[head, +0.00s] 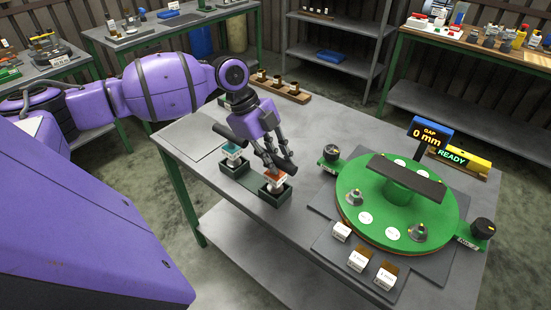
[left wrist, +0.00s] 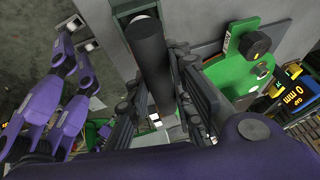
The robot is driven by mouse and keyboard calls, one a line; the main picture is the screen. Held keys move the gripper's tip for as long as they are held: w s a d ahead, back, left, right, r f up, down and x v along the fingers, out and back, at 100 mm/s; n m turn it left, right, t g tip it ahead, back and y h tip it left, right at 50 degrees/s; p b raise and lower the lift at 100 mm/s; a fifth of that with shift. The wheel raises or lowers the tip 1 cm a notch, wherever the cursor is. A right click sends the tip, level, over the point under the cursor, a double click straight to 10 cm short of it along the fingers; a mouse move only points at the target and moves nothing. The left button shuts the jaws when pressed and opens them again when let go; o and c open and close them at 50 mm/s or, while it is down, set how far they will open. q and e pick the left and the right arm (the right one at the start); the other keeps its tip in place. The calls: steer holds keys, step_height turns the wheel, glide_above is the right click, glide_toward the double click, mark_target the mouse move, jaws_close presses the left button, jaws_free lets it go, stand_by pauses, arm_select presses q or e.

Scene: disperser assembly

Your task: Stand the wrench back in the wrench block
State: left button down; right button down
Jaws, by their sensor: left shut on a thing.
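The dark green wrench block (head: 245,192) stands near the table's left front edge and has two square sockets. A wrench with a teal collar (head: 232,150) and a dark crossbar handle stands upright at its rear socket. A wrench with an orange collar (head: 274,177) is upright at the front socket; whether its foot is fully seated is hard to tell. My left gripper (head: 276,158) is over the front socket, shut on the dark crossbar of the orange-collared wrench. A dark bar (left wrist: 150,62) lies between the left gripper's fingers (left wrist: 160,112) in the left wrist view. My right gripper is not visible.
A round green fixture (head: 440,203) with a dark bar across it fills the table's right side. A gap display (head: 430,134) reads 0 mm beside a READY sign. White labelled blocks (head: 357,261) stand in front. A wooden rack (head: 283,87) is at the back.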

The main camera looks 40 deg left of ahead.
arm_select(q)
steer(key=c, duration=1.5)
jaws_free()
steer(key=shift+c, duration=0.2)
steer(key=v, duration=1.2)
steer(key=shift+p, duration=0.3)
